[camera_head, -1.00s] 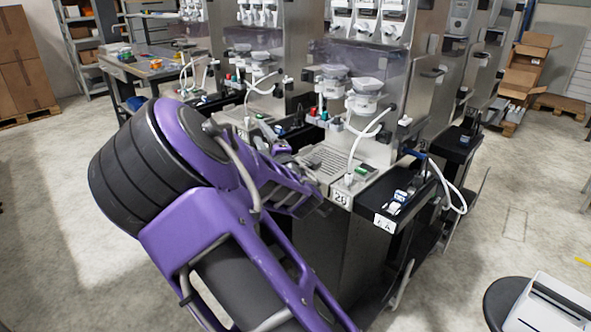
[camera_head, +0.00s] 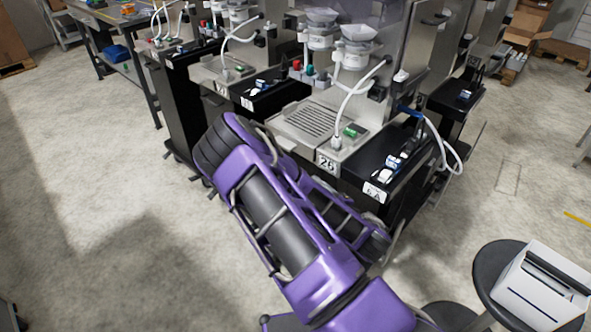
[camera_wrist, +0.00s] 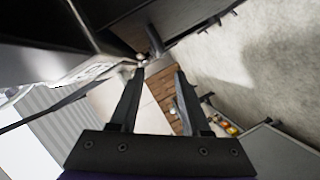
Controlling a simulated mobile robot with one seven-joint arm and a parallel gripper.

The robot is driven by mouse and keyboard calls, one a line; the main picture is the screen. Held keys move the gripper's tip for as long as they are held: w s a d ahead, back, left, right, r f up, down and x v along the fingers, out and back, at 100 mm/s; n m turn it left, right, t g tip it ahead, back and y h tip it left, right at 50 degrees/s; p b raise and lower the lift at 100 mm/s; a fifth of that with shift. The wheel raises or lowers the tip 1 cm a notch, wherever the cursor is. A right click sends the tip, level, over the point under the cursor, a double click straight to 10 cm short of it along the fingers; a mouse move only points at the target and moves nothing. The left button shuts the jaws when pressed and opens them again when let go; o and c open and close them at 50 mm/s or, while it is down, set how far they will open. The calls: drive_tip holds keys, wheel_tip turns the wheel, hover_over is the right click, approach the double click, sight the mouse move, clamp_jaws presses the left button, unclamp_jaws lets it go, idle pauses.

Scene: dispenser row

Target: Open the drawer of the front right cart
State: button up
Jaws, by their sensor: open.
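A black cart (camera_head: 397,172) with a white label reading roughly "6A" stands at the right front of the row in the head view. Small items lie on its top. Its lower front is mostly hidden behind my purple arm, and I cannot make out its drawer or handle there. My gripper (camera_wrist: 160,73) shows in the wrist view with its two dark fingers apart and nothing between them. In the head view my gripper is hidden behind the arm. I cannot tell its distance from the cart.
A dispenser station (camera_head: 310,125) labelled 26 adjoins the cart on the left. A white cable (camera_head: 437,140) hangs at the cart's right. Another black cart (camera_head: 456,97) stands farther back. A round dark stool (camera_head: 497,268) and white box (camera_head: 543,291) are at lower right. Floor at left is open.

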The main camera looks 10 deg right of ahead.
drive_tip(key=x, duration=1.2)
drive_tip(key=shift+c, duration=0.2)
clamp_jaws()
idle(0.9)
